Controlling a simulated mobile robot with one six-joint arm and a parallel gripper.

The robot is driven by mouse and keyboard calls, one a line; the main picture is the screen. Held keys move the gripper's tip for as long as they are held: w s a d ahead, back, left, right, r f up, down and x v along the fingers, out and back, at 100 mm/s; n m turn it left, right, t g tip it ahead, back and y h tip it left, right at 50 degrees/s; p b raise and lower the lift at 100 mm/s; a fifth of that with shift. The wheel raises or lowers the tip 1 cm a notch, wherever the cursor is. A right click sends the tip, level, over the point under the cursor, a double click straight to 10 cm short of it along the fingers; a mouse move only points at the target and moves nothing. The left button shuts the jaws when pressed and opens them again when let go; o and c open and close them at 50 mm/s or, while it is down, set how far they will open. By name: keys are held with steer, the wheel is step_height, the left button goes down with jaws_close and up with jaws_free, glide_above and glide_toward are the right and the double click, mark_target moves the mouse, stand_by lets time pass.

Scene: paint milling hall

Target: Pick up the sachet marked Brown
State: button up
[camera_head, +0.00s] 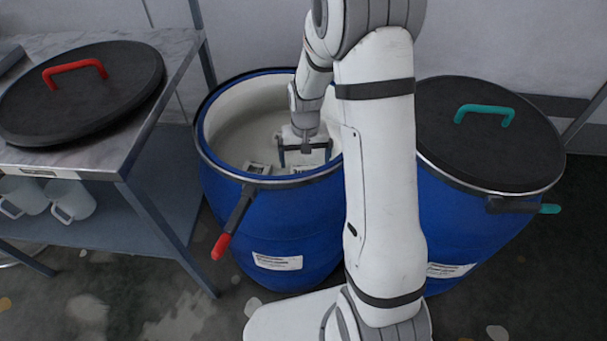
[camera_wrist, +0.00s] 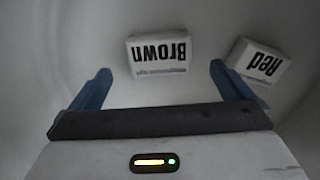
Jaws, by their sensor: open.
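The sachet marked Brown (camera_wrist: 158,54) is a small white packet with black lettering, upside down in the wrist view. It lies inside the open blue drum (camera_head: 270,215). My gripper (camera_wrist: 160,74) is open and empty, and the Brown sachet shows between and beyond its blue fingers, apart from them. In the head view my gripper (camera_head: 305,160) reaches down into the drum. White packets show by it there, but their lettering is too small to read.
A sachet marked Red (camera_wrist: 261,63) lies beside the right finger in the wrist view. The drum's pale wall surrounds my gripper. A closed blue drum with a black lid (camera_head: 480,140) stands at right. A metal table (camera_head: 165,50) at left bears a black lid with a red handle (camera_head: 85,95).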

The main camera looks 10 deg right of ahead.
mark_target(305, 170)
step_height(305, 170, down, 5)
steer(key=shift+r+b, duration=0.2)
steer(key=shift+b, duration=0.25)
steer(key=shift+c, duration=0.6)
steer(key=c, duration=0.9)
steer(key=shift+r, duration=0.15)
steer(key=shift+c, duration=0.2)
